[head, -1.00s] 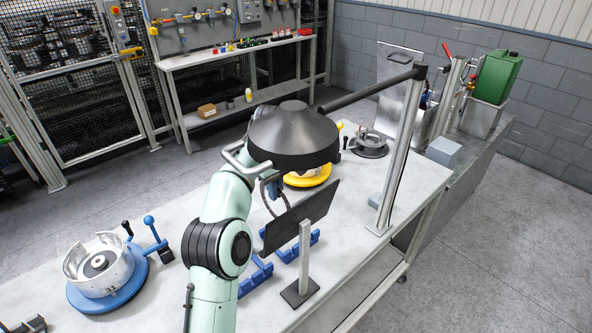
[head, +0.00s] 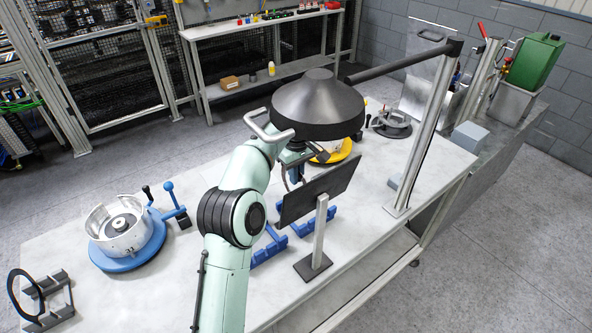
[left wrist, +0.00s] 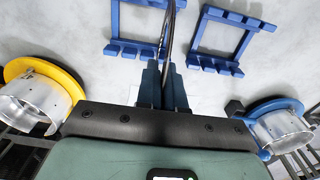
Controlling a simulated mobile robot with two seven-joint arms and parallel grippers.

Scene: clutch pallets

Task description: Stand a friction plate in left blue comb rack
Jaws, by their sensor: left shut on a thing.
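My left gripper (left wrist: 163,88) is shut on a thin friction plate (left wrist: 171,30), seen edge-on in the left wrist view. In the head view the gripper (head: 293,165) is partly covered by a black lamp hood. Two blue comb racks lie on the white table. The left rack (head: 268,250) is partly behind my arm in the head view; it seems to be the one at the right of the wrist view (left wrist: 238,53). The other rack (head: 303,226) is at the left of the wrist view (left wrist: 118,48), where the plate overlaps its side. My right gripper is not in view.
A dark panel on a post (head: 320,190) stands in front of the racks. A blue-based fixture (head: 125,240) is at left, a yellow-based one (head: 335,152) behind. A dark rack (head: 57,292) with a ring stands at the lower left. The white table (head: 165,285) has clear room.

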